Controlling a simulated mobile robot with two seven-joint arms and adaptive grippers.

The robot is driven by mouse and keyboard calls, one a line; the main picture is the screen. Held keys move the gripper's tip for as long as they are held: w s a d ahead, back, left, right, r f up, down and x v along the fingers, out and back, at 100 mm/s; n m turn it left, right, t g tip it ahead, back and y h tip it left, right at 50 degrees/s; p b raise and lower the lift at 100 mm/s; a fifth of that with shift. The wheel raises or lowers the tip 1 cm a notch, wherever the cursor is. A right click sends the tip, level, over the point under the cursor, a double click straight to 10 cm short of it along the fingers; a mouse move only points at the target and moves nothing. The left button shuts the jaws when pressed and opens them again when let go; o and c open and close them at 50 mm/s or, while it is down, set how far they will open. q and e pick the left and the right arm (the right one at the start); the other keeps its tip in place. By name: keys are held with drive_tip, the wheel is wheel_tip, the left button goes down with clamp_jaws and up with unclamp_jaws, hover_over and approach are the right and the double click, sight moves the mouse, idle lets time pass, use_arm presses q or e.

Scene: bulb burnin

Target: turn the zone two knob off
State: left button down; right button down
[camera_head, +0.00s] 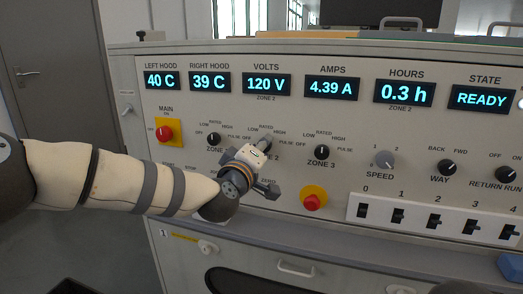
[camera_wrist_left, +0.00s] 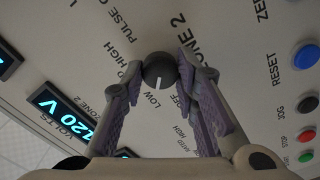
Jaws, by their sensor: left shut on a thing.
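The zone two knob (camera_wrist_left: 160,70) is a round dark knob with a white pointer line, seen in the left wrist view beside the ZONE 2 lettering. Its pointer faces down in that picture, toward the LOW label and beside the OFF label. My left gripper (camera_wrist_left: 161,72) has its two fingers on either side of the knob, shut on it. In the head view my left gripper (camera_head: 264,150) is against the panel and hides most of that knob. My right gripper is not in view.
On the panel, the zone 1 knob (camera_head: 213,139) and zone 3 knob (camera_head: 321,152) flank my left gripper. A red main switch (camera_head: 164,132) is left; a red stop button (camera_head: 312,200) is lower right. The volts display (camera_head: 267,85) reads 120 V; the state display (camera_head: 482,97) reads READY.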

use_arm(q)
drive_tip(key=shift+f+n+b, duration=0.1)
drive_tip(key=shift+n+b, duration=0.8)
drive_tip(key=shift+n, duration=2.2)
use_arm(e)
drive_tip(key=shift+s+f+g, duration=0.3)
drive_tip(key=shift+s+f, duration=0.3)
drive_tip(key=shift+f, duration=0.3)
use_arm(q)
drive_tip(key=c, duration=1.2)
unclamp_jaws()
drive_tip(key=shift+c, duration=0.2)
drive_tip(key=v, duration=1.2)
